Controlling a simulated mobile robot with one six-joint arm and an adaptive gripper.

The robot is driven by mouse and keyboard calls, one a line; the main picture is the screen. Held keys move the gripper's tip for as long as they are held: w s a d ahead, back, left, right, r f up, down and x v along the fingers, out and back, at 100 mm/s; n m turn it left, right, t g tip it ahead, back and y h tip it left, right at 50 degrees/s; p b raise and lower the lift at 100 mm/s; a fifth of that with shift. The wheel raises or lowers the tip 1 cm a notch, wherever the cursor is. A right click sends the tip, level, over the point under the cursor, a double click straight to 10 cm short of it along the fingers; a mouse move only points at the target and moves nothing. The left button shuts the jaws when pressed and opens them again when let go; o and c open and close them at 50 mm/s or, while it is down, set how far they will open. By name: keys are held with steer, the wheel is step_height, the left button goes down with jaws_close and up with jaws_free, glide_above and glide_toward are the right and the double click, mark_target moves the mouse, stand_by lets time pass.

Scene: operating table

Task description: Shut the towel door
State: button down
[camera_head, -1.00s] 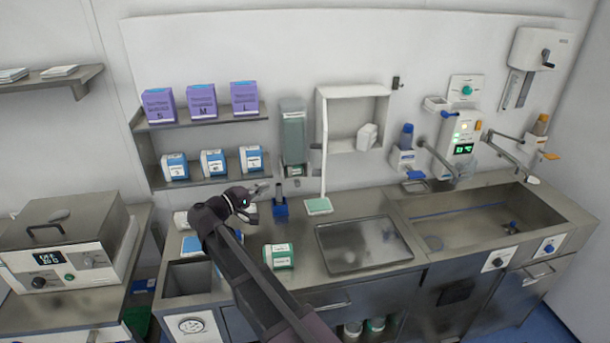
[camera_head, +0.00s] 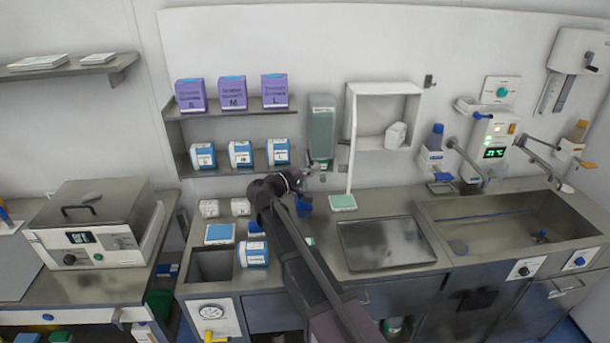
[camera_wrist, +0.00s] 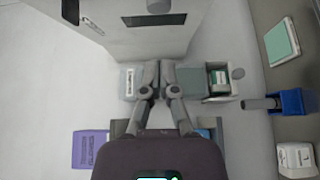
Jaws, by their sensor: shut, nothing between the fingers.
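The white towel cabinet (camera_head: 384,86) is on the back wall, and its door (camera_head: 351,130) stands open, seen nearly edge-on at the cabinet's left side. A white object (camera_head: 395,135) sits inside. In the wrist view, a white panel with a dark slot (camera_wrist: 140,40), which looks like the door, fills the upper middle. My gripper (camera_head: 316,172) is left of the door, just below the grey dispenser (camera_head: 322,125). In the wrist view my gripper (camera_wrist: 158,80) is shut and empty, with the panel beyond its tips. I cannot tell whether they touch.
Shelves with purple boxes (camera_head: 232,93) and white-blue boxes (camera_head: 240,154) are left of the dispenser. Below are a blue holder (camera_wrist: 290,102) and a green-topped pad (camera_head: 343,202). A metal tray (camera_head: 385,243) and a sink (camera_head: 510,218) lie to the right.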

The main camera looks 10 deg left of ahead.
steer(key=shift+w+d, duration=0.2)
steer(key=shift+d, duration=0.95)
steer(key=shift+w+d, duration=0.15)
steer(key=shift+d, duration=0.95)
steer(key=shift+s, duration=0.1)
